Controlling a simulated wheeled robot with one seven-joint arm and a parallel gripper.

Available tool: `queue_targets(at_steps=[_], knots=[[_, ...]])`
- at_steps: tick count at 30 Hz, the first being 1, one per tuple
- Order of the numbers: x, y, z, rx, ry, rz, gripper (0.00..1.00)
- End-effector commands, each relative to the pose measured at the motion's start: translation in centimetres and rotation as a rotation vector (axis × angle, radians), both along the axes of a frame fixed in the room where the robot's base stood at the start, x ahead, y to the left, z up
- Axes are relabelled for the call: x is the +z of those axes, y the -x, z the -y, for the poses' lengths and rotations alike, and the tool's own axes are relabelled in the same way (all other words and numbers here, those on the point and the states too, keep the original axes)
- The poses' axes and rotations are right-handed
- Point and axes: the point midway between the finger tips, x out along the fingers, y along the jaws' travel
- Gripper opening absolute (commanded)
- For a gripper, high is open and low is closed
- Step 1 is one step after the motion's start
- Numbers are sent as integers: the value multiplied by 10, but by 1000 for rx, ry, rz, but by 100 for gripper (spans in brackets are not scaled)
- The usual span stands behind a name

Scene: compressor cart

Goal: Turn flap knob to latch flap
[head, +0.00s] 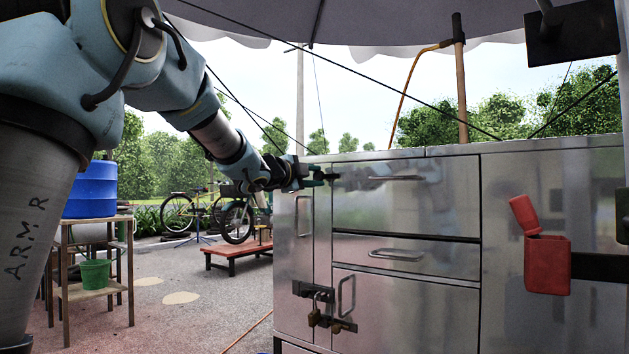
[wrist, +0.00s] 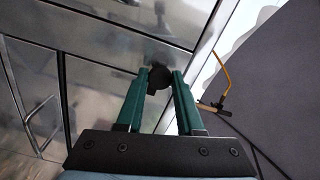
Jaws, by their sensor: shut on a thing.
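The flap knob (wrist: 158,77) is small and dark, on the steel cabinet front near its top edge in the wrist view. My gripper (wrist: 160,74) has its two green fingers on either side of the knob and is shut on it. In the head view my gripper (head: 322,180) reaches the upper left of the cabinet front, and its fingers largely hide the knob. The flap (head: 376,207) is the upper steel panel with a bar handle (head: 395,178). It looks flush with the front. I cannot tell the knob's exact turn angle.
A drawer (head: 410,257) and a lower door with padlocks (head: 315,318) are below the flap. A red box with a raised lid (head: 547,263) is at the right. A wooden stand (head: 95,293) with a blue drum (head: 91,190) is at the left.

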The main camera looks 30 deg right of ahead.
Motion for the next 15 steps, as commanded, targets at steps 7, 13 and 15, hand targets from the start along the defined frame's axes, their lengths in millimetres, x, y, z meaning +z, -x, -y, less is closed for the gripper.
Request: queue_targets(at_steps=[7,13,15], knots=[[-1,0,0,0,-5,5,0],[-1,0,0,0,-5,4,40],[-1,0,0,0,-5,4,47]])
